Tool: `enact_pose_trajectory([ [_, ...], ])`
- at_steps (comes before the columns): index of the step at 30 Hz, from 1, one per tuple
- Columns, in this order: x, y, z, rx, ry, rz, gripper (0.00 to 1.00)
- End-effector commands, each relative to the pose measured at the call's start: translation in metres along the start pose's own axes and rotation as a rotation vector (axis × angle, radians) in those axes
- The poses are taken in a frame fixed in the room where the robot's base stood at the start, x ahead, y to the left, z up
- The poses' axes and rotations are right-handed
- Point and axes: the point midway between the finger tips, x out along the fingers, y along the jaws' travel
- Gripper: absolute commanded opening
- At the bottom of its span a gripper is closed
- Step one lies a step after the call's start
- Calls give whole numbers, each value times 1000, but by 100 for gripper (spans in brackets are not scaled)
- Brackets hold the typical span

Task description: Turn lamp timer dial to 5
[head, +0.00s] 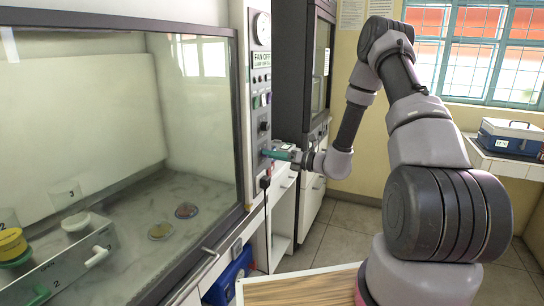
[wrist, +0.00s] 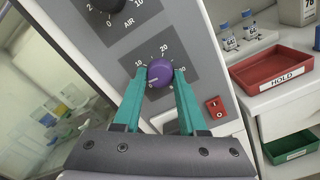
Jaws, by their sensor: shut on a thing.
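The lamp timer dial is a round purple knob (wrist: 160,74) on a grey plate in the wrist view. The numbers 10, 20 and 30 show around it; its lower side and the zero end of the scale are hard to read. Where its pointer stands I cannot tell for sure. My gripper (wrist: 161,80) has its two teal fingers on the knob's left and right sides, shut on it. In the head view my gripper (head: 276,154) reaches the cabinet's control panel (head: 259,75) from the right, and the purple knob is hidden there.
A black AIR dial (wrist: 108,5) sits above the purple knob, and a red switch (wrist: 216,107) to its lower right. A red HOLD tray (wrist: 273,83) and a green tray (wrist: 291,147) lie to the right. The cabinet's glass front (head: 120,120) is left of the panel.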

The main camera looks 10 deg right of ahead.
Motion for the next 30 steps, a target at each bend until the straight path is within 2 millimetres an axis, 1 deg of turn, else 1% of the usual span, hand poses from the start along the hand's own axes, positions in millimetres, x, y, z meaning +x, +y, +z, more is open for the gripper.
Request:
enact_pose_trajectory([
  [7, -1, -1, 1, 57, -2, -2, 0],
  [20, -1, -1, 1, 64, -2, -3, 0],
  [21, -1, -1, 1, 64, -2, -3, 56],
  [22, -1, -1, 1, 64, -2, -3, 68],
  [23, -1, -1, 1, 64, -2, -2, 70],
  [30, 0, 0, 0, 64, -1, -1, 70],
])
